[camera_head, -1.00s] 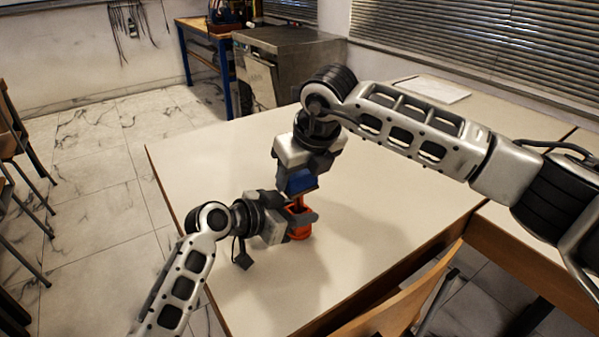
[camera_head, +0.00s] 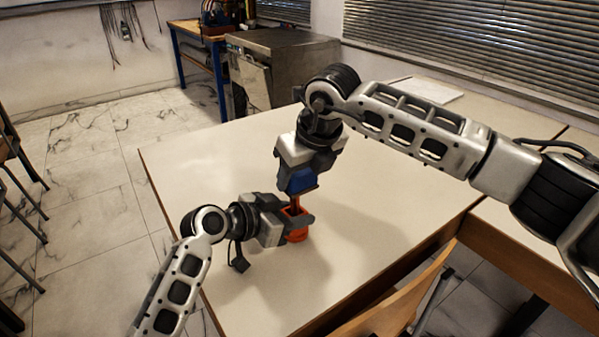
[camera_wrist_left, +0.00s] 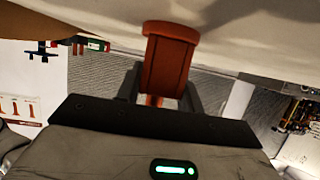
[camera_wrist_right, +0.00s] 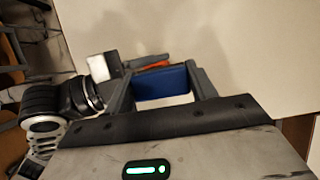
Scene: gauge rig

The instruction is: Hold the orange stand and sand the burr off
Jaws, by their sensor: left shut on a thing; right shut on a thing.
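The orange stand (camera_head: 296,234) is upright on the pale table, and its body also shows in the left wrist view (camera_wrist_left: 168,60). My left gripper (camera_head: 298,220) is shut on it from the left, one finger on each side. My right gripper (camera_head: 301,188) points down above the stand, shut on a blue block (camera_head: 302,180). The blue block also shows between the fingers in the right wrist view (camera_wrist_right: 162,82). An orange-red part rises from the stand toward the block's underside; I cannot tell whether they touch. The burr cannot be made out.
The table (camera_head: 370,220) is clear around the stand. A sheet of paper (camera_head: 425,90) lies at its far side. A wooden chair (camera_head: 400,295) stands at the near edge. A metal cabinet (camera_head: 283,65) and a blue-legged bench (camera_head: 200,40) are behind.

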